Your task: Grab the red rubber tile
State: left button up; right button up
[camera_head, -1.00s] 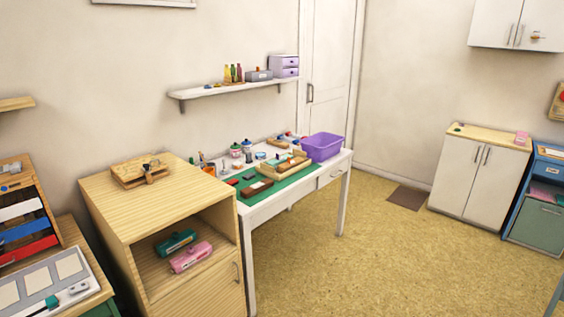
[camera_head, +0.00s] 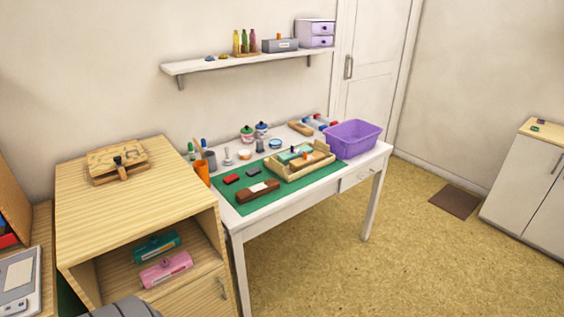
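A small red tile (camera_head: 231,179), which looks like the red rubber tile, lies flat on the green mat (camera_head: 228,201) on the white desk, near the mat's left end. A dark grey tile (camera_head: 254,171) of similar size lies just right of it, apart. A brown wooden block (camera_head: 257,190) lies in front of them. Neither of my grippers is in view, and nothing touches the red tile.
An orange cup (camera_head: 202,172) stands left of the mat. A wooden tray (camera_head: 303,165) and purple bin (camera_head: 352,138) are to the right. A wooden cabinet (camera_head: 75,210) stands left of the desk. Open floor (camera_head: 320,275) lies in front of the desk.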

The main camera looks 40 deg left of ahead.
aim_at(233, 178)
jog(key=z, duration=0.05)
jog(key=i, duration=1.35)
jog(key=u, duration=0.65)
jog(key=i, duration=0.8)
jog(key=u, duration=0.8)
